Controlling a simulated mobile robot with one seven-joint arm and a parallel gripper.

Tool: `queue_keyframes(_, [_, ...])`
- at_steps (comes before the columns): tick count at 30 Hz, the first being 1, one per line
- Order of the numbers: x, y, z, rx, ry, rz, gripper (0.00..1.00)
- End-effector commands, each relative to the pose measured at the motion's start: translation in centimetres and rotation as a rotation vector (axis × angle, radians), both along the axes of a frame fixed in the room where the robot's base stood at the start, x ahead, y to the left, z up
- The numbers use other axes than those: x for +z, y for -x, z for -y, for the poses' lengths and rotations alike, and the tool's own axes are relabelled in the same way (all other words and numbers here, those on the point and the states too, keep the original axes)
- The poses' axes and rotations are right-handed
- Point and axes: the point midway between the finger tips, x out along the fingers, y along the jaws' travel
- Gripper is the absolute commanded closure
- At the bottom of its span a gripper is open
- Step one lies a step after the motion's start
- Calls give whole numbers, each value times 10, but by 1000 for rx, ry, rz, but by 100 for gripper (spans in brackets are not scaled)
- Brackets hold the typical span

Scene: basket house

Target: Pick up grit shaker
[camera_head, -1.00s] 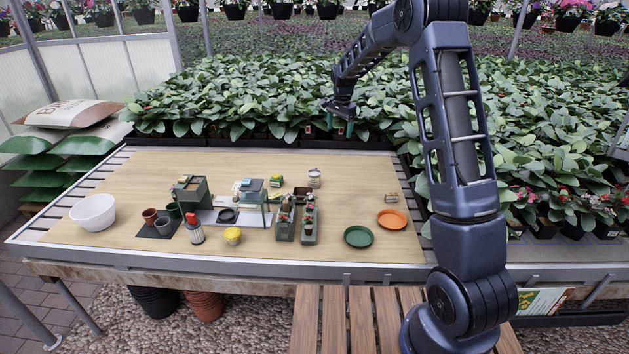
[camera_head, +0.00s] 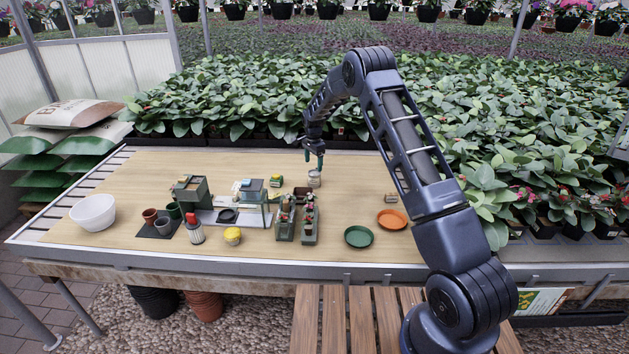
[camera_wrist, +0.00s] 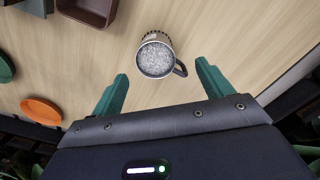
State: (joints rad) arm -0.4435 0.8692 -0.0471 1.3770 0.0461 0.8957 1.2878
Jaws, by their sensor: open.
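The grit shaker looks to be the small metallic cup (camera_head: 314,181) with a dark side handle, standing upright towards the back of the table. In the wrist view the cup (camera_wrist: 155,59) shows from above, its round top speckled grey, the handle pointing right. My gripper (camera_head: 314,164) is above the cup in the head view, fingers pointing down. In the wrist view my gripper (camera_wrist: 163,72) is open and empty, its green fingers apart, with the cup just beyond the gap between the tips. The fingers do not appear to touch it.
A brown box (camera_wrist: 92,10) stands near the cup. Two green planters (camera_head: 286,226) lie in front, with a green saucer (camera_head: 359,237) and an orange saucer (camera_head: 392,220) to the right. Bare table lies right of the cup.

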Motion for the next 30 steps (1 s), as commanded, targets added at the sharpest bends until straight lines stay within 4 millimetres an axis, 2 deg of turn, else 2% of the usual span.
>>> queue_keyframes(3, [-20,1,1,0,0,-2,21])
queue_keyframes(14, [-47,2,3,0,1,-2,21])
queue_keyframes(21, [-79,5,6,1,0,-2,21])
queue_keyframes(30, [-85,4,5,1,-1,1,21])
